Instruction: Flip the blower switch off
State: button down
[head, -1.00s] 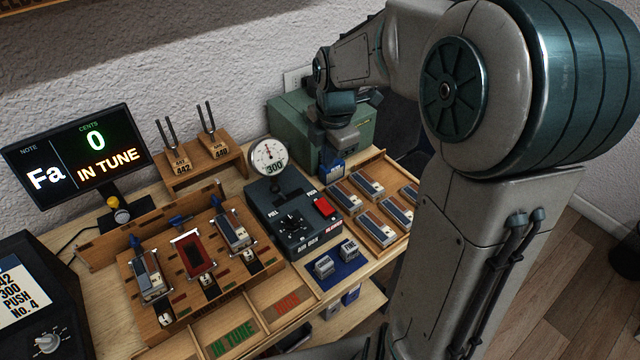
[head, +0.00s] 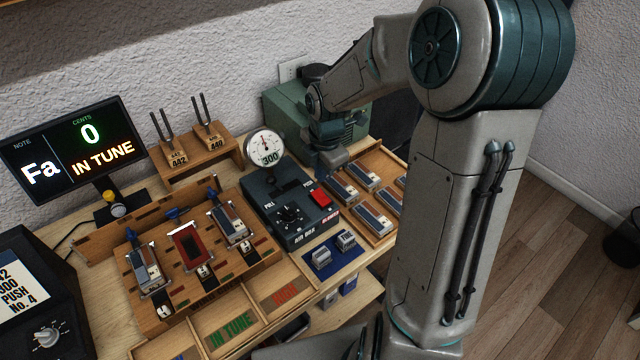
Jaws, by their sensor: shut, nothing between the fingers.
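The blower switch (head: 320,197) is a red rocker on the right of the top of the dark air box (head: 291,235), by a small red label. Whether it is tipped to on or off is too small to tell. My gripper (head: 337,161) hangs from the wrist behind and slightly right of the switch, in front of the green box. It looks apart from the switch. It is shut and holds nothing; its fingertips are small and hard to make out. The round gauge (head: 265,148) on the air box reads 300.
A wooden tray of grey-blue parts (head: 371,218) lies right of the air box. A blue mat (head: 336,263) with two small blocks is in front. The green box (head: 275,117) stands behind. Tuning forks (head: 208,122) and a monitor (head: 78,152) are to the left.

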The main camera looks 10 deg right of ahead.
aim_at(318, 192)
jog(key=shift+w+a+f, duration=0.1)
jog(key=shift+w+f, duration=0.05)
jog(key=shift+f, duration=1.2)
jog(key=shift+w+a+f, duration=0.1)
jog(key=shift+w+f, duration=0.05)
jog(key=shift+f, duration=1.2)
